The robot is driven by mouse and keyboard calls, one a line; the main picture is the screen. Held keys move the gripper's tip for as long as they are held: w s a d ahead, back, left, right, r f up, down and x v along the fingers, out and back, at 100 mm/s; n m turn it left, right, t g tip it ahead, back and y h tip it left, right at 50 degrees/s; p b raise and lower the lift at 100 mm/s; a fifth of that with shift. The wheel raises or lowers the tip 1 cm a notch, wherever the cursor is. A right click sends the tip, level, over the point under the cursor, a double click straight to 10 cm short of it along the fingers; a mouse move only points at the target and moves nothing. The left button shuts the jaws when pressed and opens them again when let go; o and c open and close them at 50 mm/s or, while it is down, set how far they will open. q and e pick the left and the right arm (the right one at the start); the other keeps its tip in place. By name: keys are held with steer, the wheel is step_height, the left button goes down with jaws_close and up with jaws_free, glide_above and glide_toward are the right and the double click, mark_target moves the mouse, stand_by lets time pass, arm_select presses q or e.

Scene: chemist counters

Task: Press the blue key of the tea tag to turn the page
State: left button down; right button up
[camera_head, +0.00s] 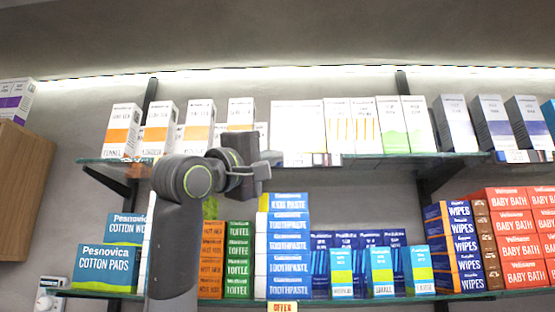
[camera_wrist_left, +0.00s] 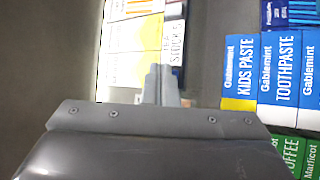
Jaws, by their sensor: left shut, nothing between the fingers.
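My left gripper (camera_head: 264,172) is at the upper shelf's front edge in the head view, left of the small tags (camera_head: 305,160) under the large white box. Its fingers are shut and empty. I cannot tell which tag is the tea tag, and no blue key can be made out. Whether the fingertips touch anything cannot be told. My right gripper is out of view.
The glass upper shelf (camera_head: 455,160) holds white cartons (camera_head: 297,125) and orange-banded boxes (camera_head: 122,130). An orange-yellow offer tag (camera_head: 282,307) hangs there. A wooden cabinet (camera_head: 12,190) stands at the left.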

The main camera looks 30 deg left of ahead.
arm_select(q)
steer(key=shift+s+d+f+b, duration=0.1)
steer(key=shift+s+d+b, duration=0.3)
steer(key=shift+s, duration=0.2)
steer(key=shift+s, duration=0.1)
steer(key=s+d, duration=0.1)
steer(key=s+b, duration=0.1)
steer(key=s+d+b, duration=0.1)
steer(key=s, duration=0.1)
steer(key=shift+d, duration=0.3)
